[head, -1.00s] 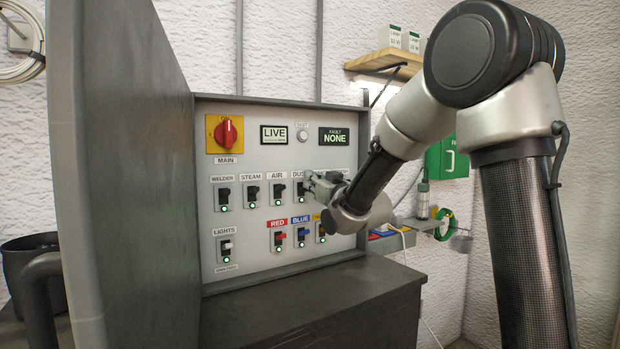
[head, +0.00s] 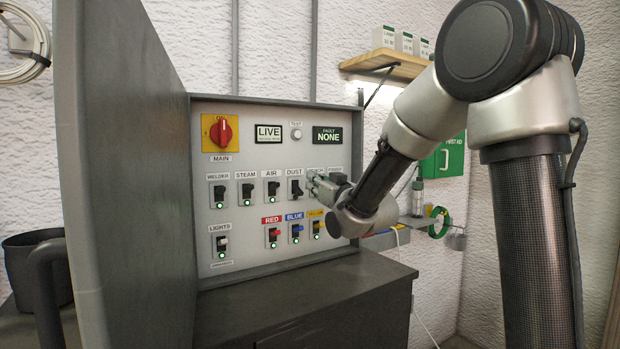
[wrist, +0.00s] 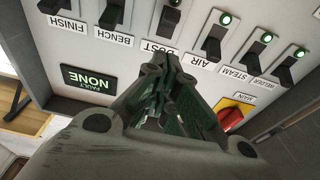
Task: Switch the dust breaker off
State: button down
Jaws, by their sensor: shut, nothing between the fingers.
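The control panel (head: 250,245) carries a row of black breakers. The dust breaker (head: 296,188) is the fourth from the left, under its DUST label (head: 294,171). Its lever stands out differently from its lit neighbours, and I see no green light below it in the head view. My gripper (head: 316,181) is shut and empty, just right of the dust breaker, in front of the bench breaker, which it largely hides. In the wrist view my gripper (wrist: 166,65) points at the panel below the DUST label; the dust breaker (wrist: 168,18) shows beyond the fingertips, apart from them.
The welder (head: 219,194), steam (head: 248,192) and air (head: 273,190) breakers have green lights. A red main switch (head: 221,132) is at upper left. The fault display (head: 327,135) reads NONE. The open grey cabinet door (head: 130,160) stands to the left.

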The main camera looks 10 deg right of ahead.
jog(key=s+d+f, duration=0.1)
jog(key=s+f, duration=0.3)
jog(key=shift+s+d, duration=0.15)
jog(key=shift+d, duration=0.05)
jog(key=shift+f, duration=0.1)
